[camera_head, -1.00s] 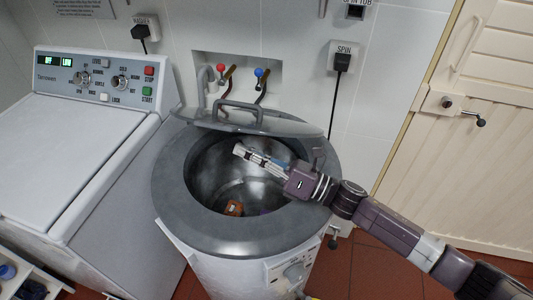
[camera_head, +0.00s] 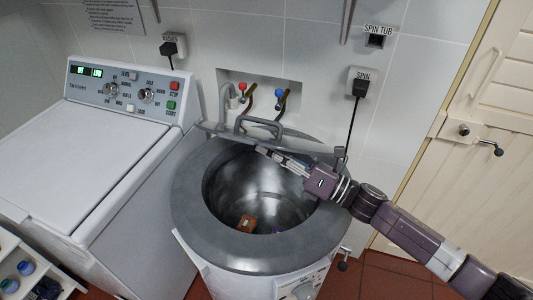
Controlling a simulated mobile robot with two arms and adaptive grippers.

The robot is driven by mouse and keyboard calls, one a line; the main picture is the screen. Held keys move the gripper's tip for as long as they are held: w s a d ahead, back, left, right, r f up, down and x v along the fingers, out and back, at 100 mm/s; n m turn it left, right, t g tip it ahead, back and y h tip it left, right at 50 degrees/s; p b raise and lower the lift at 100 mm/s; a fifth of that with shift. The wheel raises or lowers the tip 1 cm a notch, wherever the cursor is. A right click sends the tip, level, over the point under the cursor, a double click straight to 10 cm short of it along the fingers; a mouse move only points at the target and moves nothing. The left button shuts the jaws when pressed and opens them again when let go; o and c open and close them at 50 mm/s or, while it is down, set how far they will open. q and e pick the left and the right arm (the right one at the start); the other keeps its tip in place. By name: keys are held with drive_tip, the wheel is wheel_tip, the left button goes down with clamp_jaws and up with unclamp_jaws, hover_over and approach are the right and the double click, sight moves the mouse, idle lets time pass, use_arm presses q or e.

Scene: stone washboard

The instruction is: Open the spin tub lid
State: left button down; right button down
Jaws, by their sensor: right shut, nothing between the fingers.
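The round spin tub (camera_head: 195,228) stands in the middle, with a wide grey rim and a shiny metal drum. Its lid (camera_head: 222,133) is raised at the back of the rim and tilted toward the wall, with a grey handle (camera_head: 243,121) on it. In the drum lie an orange-brown item (camera_head: 246,223) and a small purple one (camera_head: 278,229). My right gripper (camera_head: 262,152) reaches in from the right over the back of the opening, shut and empty, its tips close to the lid's underside; I cannot tell whether they touch. My left gripper is not in view.
A white washing machine (camera_head: 85,150) with a control panel stands to the left. Red and blue taps (camera_head: 279,95) are in a wall niche behind the lid. A plug and cord (camera_head: 359,88) hang at the right. A white rack (camera_head: 25,262) with bottles is at bottom left.

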sight(273, 124)
drive_tip(key=w+r, duration=0.1)
drive_tip(key=r, duration=0.1)
drive_tip(key=w+d+r+m+p, duration=0.1)
drive_tip(key=w+r+m+p, duration=0.1)
drive_tip(key=r, duration=0.1)
drive_tip(key=shift+w+d+r+h, duration=0.25)
drive_tip(key=shift+r+h, duration=0.05)
drive_tip(key=shift+h, duration=0.1)
drive_tip(key=w+d+r+m, duration=0.2)
drive_tip(key=w+d+r, duration=0.1)
drive_tip(key=w, duration=0.4)
drive_tip(key=w+d+r+m+h+b, duration=0.1)
drive_tip(key=w+d+r+m, duration=0.1)
drive_tip(key=w, duration=0.4)
drive_tip(key=w+d+r+m+h, duration=0.1)
drive_tip(key=w+d+r+m, duration=0.2)
drive_tip(key=w, duration=0.4)
drive_tip(key=shift+w+d+r+m+t, duration=0.3)
drive_tip(key=shift+r+m, duration=0.4)
drive_tip(key=shift+r, duration=0.25)
drive_tip(key=shift+d+r, duration=0.1)
drive_tip(key=shift+d, duration=0.05)
